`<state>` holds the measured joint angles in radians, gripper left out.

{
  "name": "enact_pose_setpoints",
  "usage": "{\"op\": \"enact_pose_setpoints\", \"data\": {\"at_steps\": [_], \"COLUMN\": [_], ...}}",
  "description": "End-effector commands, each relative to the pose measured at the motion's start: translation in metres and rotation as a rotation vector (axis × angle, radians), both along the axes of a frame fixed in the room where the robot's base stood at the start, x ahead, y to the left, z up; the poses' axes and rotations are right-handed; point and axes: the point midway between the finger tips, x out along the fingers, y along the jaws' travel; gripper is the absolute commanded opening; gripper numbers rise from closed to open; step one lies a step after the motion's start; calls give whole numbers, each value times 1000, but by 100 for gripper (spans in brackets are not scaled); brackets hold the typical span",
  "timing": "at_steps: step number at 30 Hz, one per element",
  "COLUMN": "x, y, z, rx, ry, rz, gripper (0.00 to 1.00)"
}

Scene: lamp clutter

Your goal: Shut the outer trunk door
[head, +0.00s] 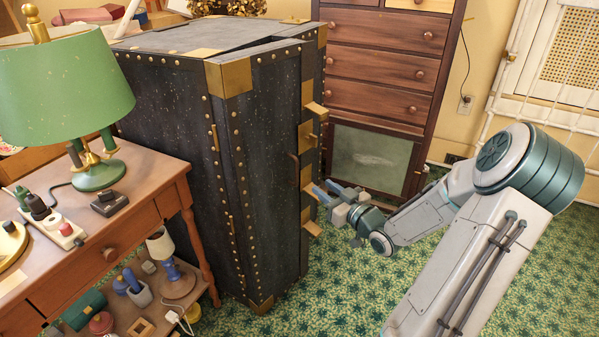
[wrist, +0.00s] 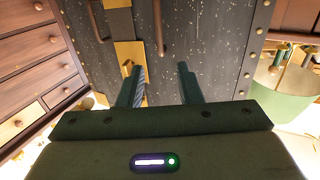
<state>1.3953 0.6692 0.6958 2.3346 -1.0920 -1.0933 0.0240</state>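A tall black trunk (head: 170,120) with brass corners and studs stands upright on the carpet. Its outer door (head: 270,170) is the dark panel facing right, with brass latches along its far edge. A narrow wedge-shaped gap shows along the top, so the door looks slightly ajar. My gripper (head: 326,190) is beside the latch edge, low on the trunk. In the wrist view, my gripper (wrist: 161,82) has its two fingers apart with nothing between them. They point at the dark trunk face, near a brass latch (wrist: 130,58) and a handle (wrist: 158,28). Contact cannot be told.
A wooden side table (head: 150,195) with a green lamp (head: 65,90) and small clutter stands left of the trunk. A wooden drawer cabinet (head: 385,70) stands close behind my gripper. Green patterned carpet (head: 350,285) is clear in front of the trunk.

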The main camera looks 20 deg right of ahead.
Motion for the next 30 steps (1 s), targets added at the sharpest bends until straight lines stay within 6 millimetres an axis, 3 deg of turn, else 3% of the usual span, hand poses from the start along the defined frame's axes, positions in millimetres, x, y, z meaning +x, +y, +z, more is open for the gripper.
{"op": "enact_pose_setpoints", "data": {"at_steps": [9,15,21,30], "x": [67,99,114,116], "y": [16,22,25,25], "z": [-4,-3,-1,-1], "rx": [0,0,0,0], "ry": [-1,1,3,3], "rz": [2,0,-2,-2], "gripper": [32,32,32,32]}}
